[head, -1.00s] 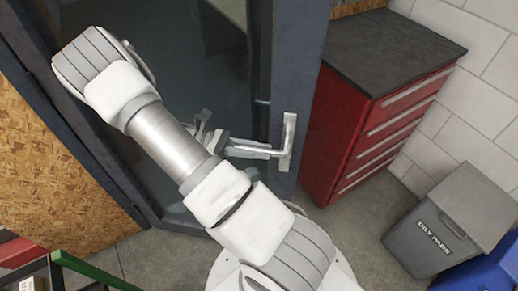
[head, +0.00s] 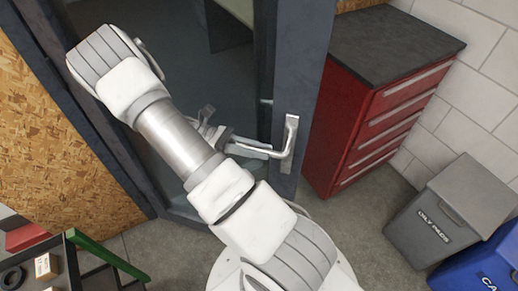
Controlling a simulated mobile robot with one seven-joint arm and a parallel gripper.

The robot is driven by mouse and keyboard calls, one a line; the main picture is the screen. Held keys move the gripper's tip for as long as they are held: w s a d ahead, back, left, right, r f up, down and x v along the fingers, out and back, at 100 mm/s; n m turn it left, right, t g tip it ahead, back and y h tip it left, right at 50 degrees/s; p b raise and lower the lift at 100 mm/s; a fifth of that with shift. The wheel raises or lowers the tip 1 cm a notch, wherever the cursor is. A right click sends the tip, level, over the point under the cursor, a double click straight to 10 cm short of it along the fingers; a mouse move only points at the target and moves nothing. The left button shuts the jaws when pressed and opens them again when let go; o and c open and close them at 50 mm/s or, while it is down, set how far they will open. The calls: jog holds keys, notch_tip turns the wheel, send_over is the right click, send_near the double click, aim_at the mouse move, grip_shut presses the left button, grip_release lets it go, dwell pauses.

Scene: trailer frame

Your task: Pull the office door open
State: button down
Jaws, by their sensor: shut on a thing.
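The office door (head: 303,75) is a dark grey frame around a large glass panel. It fills the upper middle of the head view, and I cannot tell whether it stands ajar. Its silver lever handle (head: 288,147) is on the right stile, with the lever pointing left. My gripper (head: 238,146) is shut on the free end of the lever. My white arm crosses in front of the door and hides part of the glass, the lower frame and the rear of the gripper.
A red drawer cabinet (head: 385,110) stands right of the door. A grey oily-pads bin (head: 435,225) and a blue bin (head: 490,265) are at lower right. A chipboard wall (head: 60,140) and a green-edged cart (head: 100,255) are at left. Concrete floor shows between door and bins.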

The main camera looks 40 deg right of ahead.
dwell(0.3)
jog(key=c, duration=0.8)
grip_release()
jog(key=shift+o, duration=0.2)
jog(key=v, duration=1.7)
jog(key=shift+w+a, duration=0.15)
jog(key=shift+w, duration=0.05)
